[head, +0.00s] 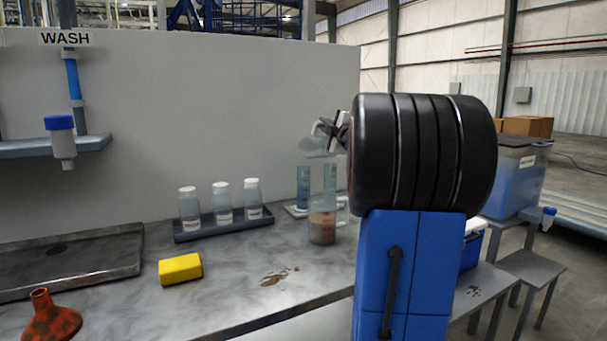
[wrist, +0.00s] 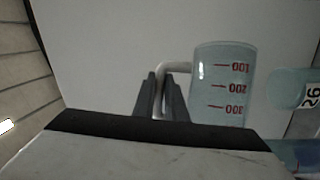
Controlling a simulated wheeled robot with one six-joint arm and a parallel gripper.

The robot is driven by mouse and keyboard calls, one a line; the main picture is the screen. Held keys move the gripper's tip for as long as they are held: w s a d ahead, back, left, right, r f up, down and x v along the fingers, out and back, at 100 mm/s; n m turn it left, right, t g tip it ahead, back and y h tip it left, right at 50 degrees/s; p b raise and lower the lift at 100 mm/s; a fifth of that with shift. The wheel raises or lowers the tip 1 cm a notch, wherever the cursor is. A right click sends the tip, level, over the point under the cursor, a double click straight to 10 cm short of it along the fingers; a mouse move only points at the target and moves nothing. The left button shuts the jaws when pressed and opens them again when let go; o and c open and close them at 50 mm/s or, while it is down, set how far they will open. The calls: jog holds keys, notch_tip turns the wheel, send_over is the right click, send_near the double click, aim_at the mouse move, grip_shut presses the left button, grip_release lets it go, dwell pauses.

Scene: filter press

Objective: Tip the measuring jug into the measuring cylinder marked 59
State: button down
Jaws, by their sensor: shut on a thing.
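My gripper (head: 337,132) is shut on the handle of a clear measuring jug (head: 318,146), held up above the bench. In the wrist view the fingers (wrist: 162,98) close around the handle and the jug (wrist: 222,85) shows red graduations. Two bluish measuring cylinders, a left one (head: 303,188) and a right one (head: 330,178), stand below, behind a second jug. Their numbers cannot be read in the head view. In the wrist view a cylinder (wrist: 288,90) lies right of the jug, apart from it in the picture, with a partly visible label. The jug's contents are unclear.
A jug with brown contents (head: 321,230) stands in front of the cylinders. A grey rack (head: 225,227) holds three white-capped bottles. A yellow sponge (head: 180,269), an orange funnel (head: 50,318) and a sink tray (head: 70,258) are left. The front middle bench is clear except for brown stains.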

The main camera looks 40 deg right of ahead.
jog(key=shift+d+f, duration=0.15)
jog(key=shift+d, duration=0.05)
jog(key=shift+w+d+m+g, duration=0.1)
jog(key=shift+d+m+g, duration=0.3)
jog(key=shift+d+m, duration=0.6)
jog(key=shift+w+d+r+m+g, duration=0.1)
jog(key=shift+d+r+m+g, duration=0.4)
jog(key=shift+d+r+m, duration=0.3)
jog(key=w+d+f+m+g+y+b, duration=0.1)
jog(key=d+f+m+g+y+b, duration=0.1)
jog(key=d+f+m, duration=0.5)
jog(key=shift+d+f+m+g+y, duration=0.2)
jog(key=shift+m+g+y, duration=0.3)
jog(key=shift+m+y, duration=0.8)
